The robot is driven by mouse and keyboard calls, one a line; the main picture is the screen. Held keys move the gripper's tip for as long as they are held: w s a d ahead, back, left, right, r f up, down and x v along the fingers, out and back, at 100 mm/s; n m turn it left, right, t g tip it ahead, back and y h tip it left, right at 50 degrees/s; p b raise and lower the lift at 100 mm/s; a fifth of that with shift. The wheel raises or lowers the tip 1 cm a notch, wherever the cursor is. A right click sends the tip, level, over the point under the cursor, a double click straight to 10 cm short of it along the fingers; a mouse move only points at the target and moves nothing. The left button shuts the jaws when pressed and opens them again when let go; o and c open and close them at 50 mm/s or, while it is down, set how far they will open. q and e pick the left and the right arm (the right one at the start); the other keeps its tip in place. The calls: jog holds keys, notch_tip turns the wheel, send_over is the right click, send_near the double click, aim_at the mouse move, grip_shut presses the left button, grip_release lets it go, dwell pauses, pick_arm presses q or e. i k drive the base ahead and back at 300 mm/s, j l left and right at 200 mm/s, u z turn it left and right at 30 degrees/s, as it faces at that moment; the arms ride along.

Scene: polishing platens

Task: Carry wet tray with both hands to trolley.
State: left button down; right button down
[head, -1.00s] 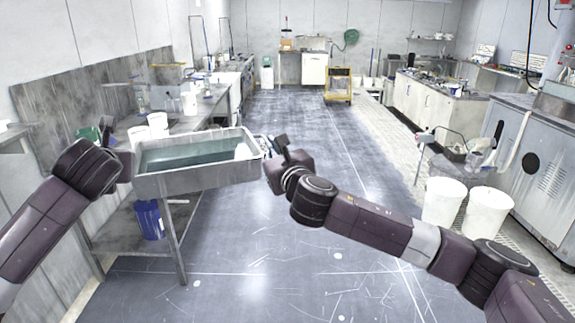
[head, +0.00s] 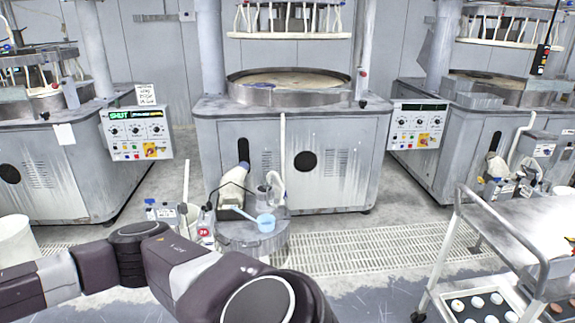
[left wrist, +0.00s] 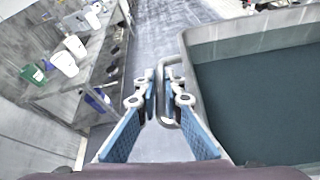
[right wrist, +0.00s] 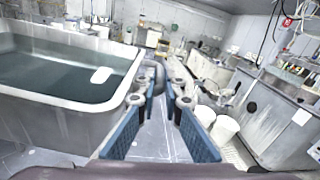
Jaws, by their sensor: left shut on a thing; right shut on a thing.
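The wet tray, a deep grey tub holding dark greenish liquid, shows in the left wrist view (left wrist: 270,20) and the right wrist view (right wrist: 80,128); it is out of the head view. My left gripper (left wrist: 160,97) is shut on a metal loop handle (left wrist: 171,122) at one end of the tray. My right gripper (right wrist: 165,84) is shut at the opposite end; its handle is hard to make out. A small white block (right wrist: 101,75) shows inside the tray. The trolley (head: 507,222), with metal rails and a pale top, stands at the right of the head view.
Polishing machines (head: 300,150) with control boxes line the back. A drum (head: 250,238) with bottles and a blue scoop stands in front, beside floor grating (head: 370,248). White buckets (right wrist: 224,130) stand right of my right gripper. A bench (left wrist: 95,65) lies left of my left gripper.

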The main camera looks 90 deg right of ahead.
aim_at(541, 224)
jog(key=z, duration=2.5)
jog(key=l+z, duration=0.35)
jog(key=l, duration=0.2)
jog(key=i+l, duration=0.1)
jog(key=l, duration=1.65)
jog(key=i+l, duration=0.15)
jog(key=l, duration=0.75)
jog(key=i+l, duration=0.1)
jog(key=l, duration=1.65)
jog(key=i, duration=0.1)
